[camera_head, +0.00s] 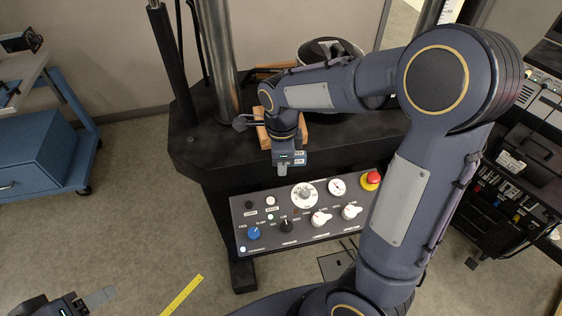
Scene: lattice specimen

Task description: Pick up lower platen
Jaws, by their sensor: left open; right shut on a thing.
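My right gripper (283,170) hangs over the front edge of the dark machine base (190,155), just above the control panel. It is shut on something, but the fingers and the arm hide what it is. I cannot make out the lower platen clearly in this view. A small dark part (240,122) shows just left of my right wrist. My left gripper (97,299) is open at the bottom left corner, partly cut off by the frame, over the floor and far from the machine.
Orange-brown blocks (264,137) lie on the base behind my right wrist. The control panel (262,237) has knobs and a red stop button (371,178). A blue cart (38,150) stands left. A metal column (217,60) rises from the base.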

